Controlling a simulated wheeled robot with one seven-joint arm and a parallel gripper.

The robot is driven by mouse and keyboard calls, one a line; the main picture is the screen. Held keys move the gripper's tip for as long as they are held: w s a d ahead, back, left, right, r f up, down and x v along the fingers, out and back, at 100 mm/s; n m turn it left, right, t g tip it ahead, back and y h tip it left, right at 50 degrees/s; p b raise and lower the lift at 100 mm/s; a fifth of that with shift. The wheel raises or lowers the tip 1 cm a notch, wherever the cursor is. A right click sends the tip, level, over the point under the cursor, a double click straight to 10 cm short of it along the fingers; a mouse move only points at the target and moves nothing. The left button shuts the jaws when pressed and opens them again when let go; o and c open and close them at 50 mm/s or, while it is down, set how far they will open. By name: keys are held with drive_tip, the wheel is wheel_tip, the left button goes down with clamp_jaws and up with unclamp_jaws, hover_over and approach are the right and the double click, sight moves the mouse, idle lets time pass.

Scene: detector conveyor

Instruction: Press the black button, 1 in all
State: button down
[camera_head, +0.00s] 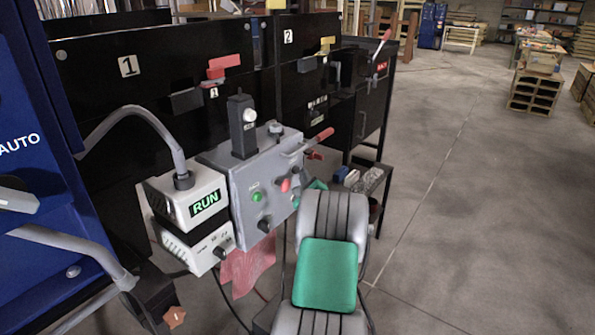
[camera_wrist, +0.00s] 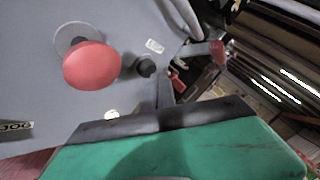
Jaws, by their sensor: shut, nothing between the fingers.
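The grey control box (camera_head: 238,178) stands left of my arm. A small black button (camera_head: 295,171) shows on its front face, up and right of the red mushroom button (camera_head: 285,185). In the wrist view the black button (camera_wrist: 146,66) sits right of the large red mushroom button (camera_wrist: 92,66). My gripper (camera_wrist: 165,88) is shut and empty, its narrow tip close below and right of the black button. Whether it touches the panel cannot be told. In the head view my gripper (camera_head: 315,184) is mostly hidden behind my arm.
A green button (camera_head: 257,196) and a black knob (camera_head: 264,224) are lower on the box. A red-handled lever (camera_head: 318,136) juts right from its top. A RUN display unit (camera_head: 205,204) stands left. A low bench (camera_head: 372,180) is behind right. Open floor lies right.

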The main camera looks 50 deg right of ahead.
drive_tip(key=shift+w, duration=0.5)
idle(0.7)
drive_tip(key=shift+s, duration=0.95)
drive_tip(key=s+b, duration=0.1)
drive_tip(key=s, duration=0.2)
drive_tip(key=s+b, duration=0.1)
drive_tip(key=s, duration=0.1)
drive_tip(key=shift+d+b, duration=0.25)
drive_tip(key=shift+b, duration=0.1)
idle(0.4)
